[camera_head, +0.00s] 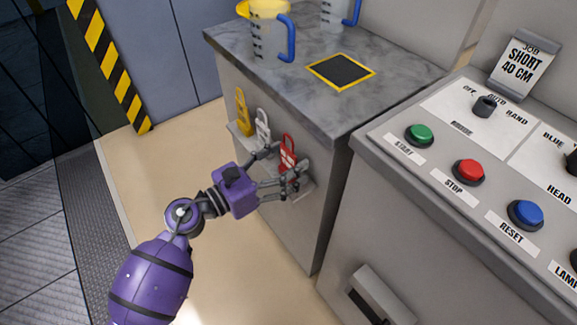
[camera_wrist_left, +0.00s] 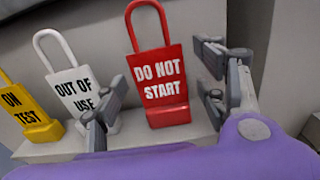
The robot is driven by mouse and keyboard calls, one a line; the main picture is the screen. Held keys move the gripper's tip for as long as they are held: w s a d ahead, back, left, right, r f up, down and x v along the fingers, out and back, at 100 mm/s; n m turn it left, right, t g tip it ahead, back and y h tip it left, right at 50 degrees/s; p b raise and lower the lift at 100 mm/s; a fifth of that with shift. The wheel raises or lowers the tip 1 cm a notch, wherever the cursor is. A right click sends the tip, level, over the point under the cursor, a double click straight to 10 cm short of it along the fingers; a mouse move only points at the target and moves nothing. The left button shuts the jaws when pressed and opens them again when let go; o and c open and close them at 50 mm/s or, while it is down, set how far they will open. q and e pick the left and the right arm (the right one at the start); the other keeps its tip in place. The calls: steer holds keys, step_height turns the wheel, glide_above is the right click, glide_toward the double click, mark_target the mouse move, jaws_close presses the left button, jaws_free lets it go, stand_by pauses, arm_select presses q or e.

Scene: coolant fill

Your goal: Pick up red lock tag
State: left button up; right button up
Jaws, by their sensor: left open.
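The red lock tag (camera_head: 288,150) stands upright on a narrow shelf (camera_head: 303,188) on the side of the grey cabinet. In the left wrist view the red tag (camera_wrist_left: 160,83) reads "DO NOT START" and has a red loop on top. My left gripper (camera_head: 285,167) is open at the tag. In the left wrist view its fingers (camera_wrist_left: 161,85) show to the left and right of the tag, with gaps visible on both sides. The tag's lower part is partly hidden by the gripper in the head view. My right gripper is not in view.
A white "OUT OF USE" tag (camera_head: 263,128) and a yellow "ON TEST" tag (camera_head: 242,112) stand on the same shelf, left of the red one. The white tag (camera_wrist_left: 75,88) is close to the left finger. A control panel (camera_head: 375,137) is at the right. Jugs (camera_head: 268,35) stand on the countertop.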

arm_select(q)
steer(key=shift+w+d, duration=0.3)
steer(key=shift+d, duration=0.15)
steer(key=c, duration=1.2)
steer(key=shift+o, duration=0.2)
steer(key=shift+r, duration=0.1)
